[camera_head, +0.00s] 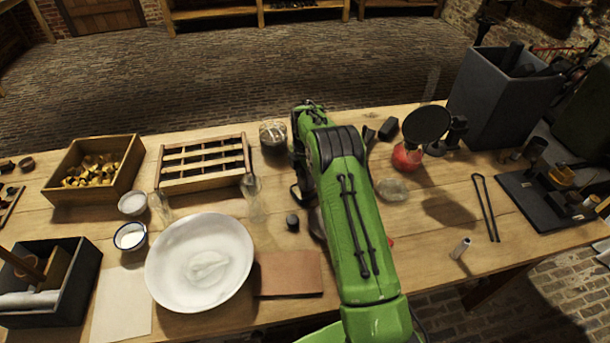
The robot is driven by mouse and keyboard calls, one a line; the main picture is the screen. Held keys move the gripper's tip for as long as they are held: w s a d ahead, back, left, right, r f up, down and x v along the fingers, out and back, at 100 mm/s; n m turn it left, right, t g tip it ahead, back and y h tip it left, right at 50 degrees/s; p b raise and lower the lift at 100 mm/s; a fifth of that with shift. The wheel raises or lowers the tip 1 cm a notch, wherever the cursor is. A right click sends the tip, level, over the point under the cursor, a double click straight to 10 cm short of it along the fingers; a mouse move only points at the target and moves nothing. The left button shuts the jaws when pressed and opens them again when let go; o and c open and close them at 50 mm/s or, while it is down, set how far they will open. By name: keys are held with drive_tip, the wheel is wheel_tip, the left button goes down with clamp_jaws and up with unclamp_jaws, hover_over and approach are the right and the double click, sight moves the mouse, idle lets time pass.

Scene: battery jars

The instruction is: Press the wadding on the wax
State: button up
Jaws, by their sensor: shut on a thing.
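My green arm reaches over the middle of the bench. Dark parts at its left edge look like part of my gripper (299,190). Its fingertips, and what it is shut on, are hidden behind the arm. A wide white dish (168,268) at the front left holds a soft white heap (208,268), which may be wadding. A glass jar with dark contents (273,137) stands at the back, left of the arm. I cannot make out wax for sure. A greyish rounded thing (318,223) is partly covered by the arm.
Clear glass vessels (252,196) stand left of the arm. A slotted wooden rack (202,182), a box of brass pieces (132,165) and small white bowls (130,237) are at left. A brown mat (288,275) lies in front. A red-based burner (407,157) and grey bin (492,105) stand at right.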

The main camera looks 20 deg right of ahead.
drive_tip(key=shift+f+b, duration=0.3)
drive_tip(key=shift+f, duration=0.3)
idle(1.1)
drive_tip(key=shift+r, duration=0.15)
drive_tip(key=shift+r+p, duration=2.45)
drive_tip(key=shift+r, duration=1.05)
drive_tip(key=shift+f, duration=0.1)
